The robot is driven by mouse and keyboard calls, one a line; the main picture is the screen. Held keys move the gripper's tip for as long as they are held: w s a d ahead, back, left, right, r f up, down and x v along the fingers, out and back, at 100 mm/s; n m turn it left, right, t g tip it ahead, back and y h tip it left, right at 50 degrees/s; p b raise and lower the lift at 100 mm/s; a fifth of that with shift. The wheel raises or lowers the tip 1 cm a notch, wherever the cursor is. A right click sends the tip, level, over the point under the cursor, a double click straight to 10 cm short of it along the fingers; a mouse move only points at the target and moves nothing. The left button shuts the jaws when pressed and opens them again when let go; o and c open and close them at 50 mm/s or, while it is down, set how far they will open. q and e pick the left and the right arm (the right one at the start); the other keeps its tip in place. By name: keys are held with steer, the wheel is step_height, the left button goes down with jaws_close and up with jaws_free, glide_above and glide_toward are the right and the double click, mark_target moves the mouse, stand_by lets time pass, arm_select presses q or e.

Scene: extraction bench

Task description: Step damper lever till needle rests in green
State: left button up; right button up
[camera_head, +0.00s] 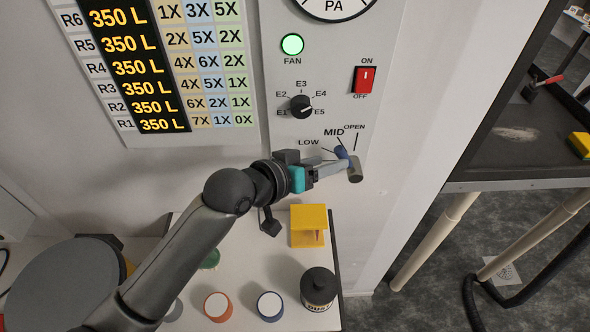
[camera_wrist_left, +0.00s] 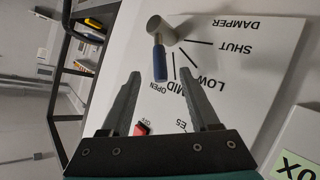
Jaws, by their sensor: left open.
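The damper lever has a blue handle (camera_head: 342,153) on a grey hub (camera_head: 355,171), low on the white panel. Its handle points up and left, near the MID mark; the exact mark is hard to tell. In the left wrist view the blue handle (camera_wrist_left: 159,62) hangs below the pale hub (camera_wrist_left: 160,29). My left gripper (camera_head: 332,168) is open beside the lever. In the wrist view its fingertips (camera_wrist_left: 161,74) stand either side of the handle's end, with gaps. The PA gauge (camera_head: 334,8) is cut off at the top; its needle and green zone are out of view. My right gripper is not in view.
The panel also has a lit green FAN lamp (camera_head: 292,44), a black knob (camera_head: 301,106) and a red switch (camera_head: 364,79). A dark cart (camera_head: 500,186) is at right.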

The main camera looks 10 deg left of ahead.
arm_select(q)
steer(key=v, duration=0.8)
steer(key=shift+s, duration=0.2)
steer(key=shift+a, duration=0.1)
